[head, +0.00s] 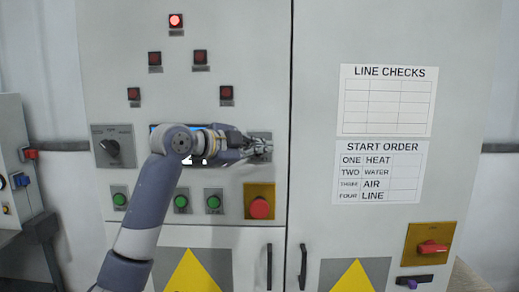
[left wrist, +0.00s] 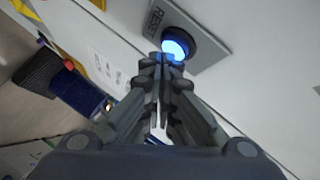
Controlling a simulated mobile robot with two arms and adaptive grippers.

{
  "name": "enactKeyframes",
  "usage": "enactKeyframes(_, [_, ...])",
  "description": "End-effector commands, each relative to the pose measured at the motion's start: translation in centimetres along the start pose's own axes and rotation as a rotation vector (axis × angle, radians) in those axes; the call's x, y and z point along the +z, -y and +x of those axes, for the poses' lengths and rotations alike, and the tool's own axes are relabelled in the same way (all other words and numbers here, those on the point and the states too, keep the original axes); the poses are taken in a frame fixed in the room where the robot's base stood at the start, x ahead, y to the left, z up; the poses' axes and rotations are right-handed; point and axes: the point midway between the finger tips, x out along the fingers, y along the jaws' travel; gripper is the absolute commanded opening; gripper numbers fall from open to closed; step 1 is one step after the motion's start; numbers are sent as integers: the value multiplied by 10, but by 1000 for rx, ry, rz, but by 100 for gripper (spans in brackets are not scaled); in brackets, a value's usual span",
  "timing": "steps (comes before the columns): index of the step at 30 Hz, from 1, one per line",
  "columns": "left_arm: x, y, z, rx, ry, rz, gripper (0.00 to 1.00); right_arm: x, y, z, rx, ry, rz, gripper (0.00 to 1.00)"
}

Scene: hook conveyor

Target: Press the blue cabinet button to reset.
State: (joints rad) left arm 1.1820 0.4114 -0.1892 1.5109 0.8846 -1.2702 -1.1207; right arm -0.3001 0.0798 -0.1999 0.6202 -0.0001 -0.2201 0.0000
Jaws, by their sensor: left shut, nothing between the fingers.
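The blue button (left wrist: 175,47) glows blue in a dark ring on a grey plate marked RESET (left wrist: 157,20), in the left wrist view. In the head view its plate is at the right of the cabinet's (head: 235,70) middle row, and the button is hidden behind my fingers. My left gripper (head: 260,147) is shut and empty, reaching in from the left. In the left wrist view its closed fingertips (left wrist: 164,63) overlap the lower edge of the button. I cannot tell whether they touch or press it.
A red mushroom button (head: 259,208) on a yellow plate sits just below my gripper. Green buttons (head: 180,202) line up beside it, under my forearm. A selector knob (head: 112,147) is at left. The top red lamp (head: 176,21) is lit; several lower lamps are dark.

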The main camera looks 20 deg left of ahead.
Motion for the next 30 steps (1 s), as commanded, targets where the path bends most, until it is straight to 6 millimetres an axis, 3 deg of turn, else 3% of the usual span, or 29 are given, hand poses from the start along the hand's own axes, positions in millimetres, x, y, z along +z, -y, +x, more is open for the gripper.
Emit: enactKeyframes(30, [5,5,7,1,1,0,0,-1,0,-9,0,0,0,33])
